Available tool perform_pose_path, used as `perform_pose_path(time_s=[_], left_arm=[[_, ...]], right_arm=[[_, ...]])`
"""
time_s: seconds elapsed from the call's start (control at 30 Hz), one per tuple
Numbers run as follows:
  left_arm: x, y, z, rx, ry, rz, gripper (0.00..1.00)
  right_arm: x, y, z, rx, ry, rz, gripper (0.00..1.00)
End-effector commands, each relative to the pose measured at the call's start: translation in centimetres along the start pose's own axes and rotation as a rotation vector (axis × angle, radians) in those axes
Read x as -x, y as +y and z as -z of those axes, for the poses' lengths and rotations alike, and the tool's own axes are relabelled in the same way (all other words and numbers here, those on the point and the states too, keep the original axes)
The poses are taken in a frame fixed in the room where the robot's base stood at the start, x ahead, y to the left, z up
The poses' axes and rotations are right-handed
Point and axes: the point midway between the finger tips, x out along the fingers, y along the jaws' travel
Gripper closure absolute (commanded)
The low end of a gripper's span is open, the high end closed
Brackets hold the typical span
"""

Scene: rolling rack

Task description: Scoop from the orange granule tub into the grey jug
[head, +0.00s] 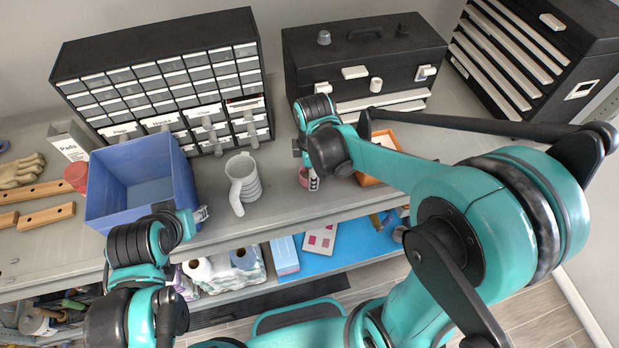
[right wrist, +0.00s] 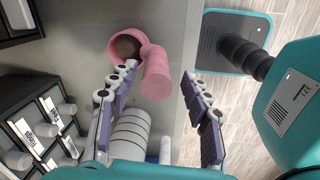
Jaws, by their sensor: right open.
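The orange tub (head: 369,181) sits on the bench, right of my right gripper and partly hidden by my right arm. The grey jug (head: 237,199) stands upright on the bench between the blue bin and my right gripper; it also shows in the right wrist view (right wrist: 130,133). A pink scoop (head: 303,177) is at my right gripper (head: 313,182). In the right wrist view the scoop's handle (right wrist: 155,78) lies between the spread fingers of the right gripper (right wrist: 158,77). My left gripper (head: 202,214) is by the blue bin's front right corner; its finger gap is unclear.
The blue bin (head: 105,200) stands left of the jug. A drawer cabinet (head: 150,75) and a black toolbox (head: 360,55) line the back. Wooden-handled tools (head: 40,192) lie at the left. Bare bench shows around the jug; a lower shelf runs below.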

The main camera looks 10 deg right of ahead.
Motion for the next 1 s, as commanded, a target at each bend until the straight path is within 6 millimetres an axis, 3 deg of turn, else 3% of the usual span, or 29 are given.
perform_pose_path(time_s=[0.33, 0.67, 0.83, 0.87, 1.0], left_arm=[[-0.7, 0.0, -0.5, 0.0, 0.0, 0.0, 0.58], [-0.8, 0.0, -0.6, 0.0, 0.0, 0.0, 0.58], [-0.8, 0.0, -0.6, 0.0, 0.0, 0.0, 0.58], [-0.8, 0.0, -0.6, 0.0, 0.0, 0.0, 0.58], [-0.8, 0.0, -0.6, 0.0, 0.0, 0.0, 0.58]], right_arm=[[-4.9, 0.6, -0.7, -0.001, 0.0, 0.0, 0.51], [-5.6, 0.6, -0.7, -0.001, 0.0, 0.0, 0.51], [-5.6, 0.6, -0.7, -0.001, 0.0, 0.0, 0.96], [-5.6, 0.6, -0.7, -0.001, 0.0, 0.0, 1.0], [-5.6, 0.6, -0.7, -0.001, 0.0, 0.0, 1.0]])
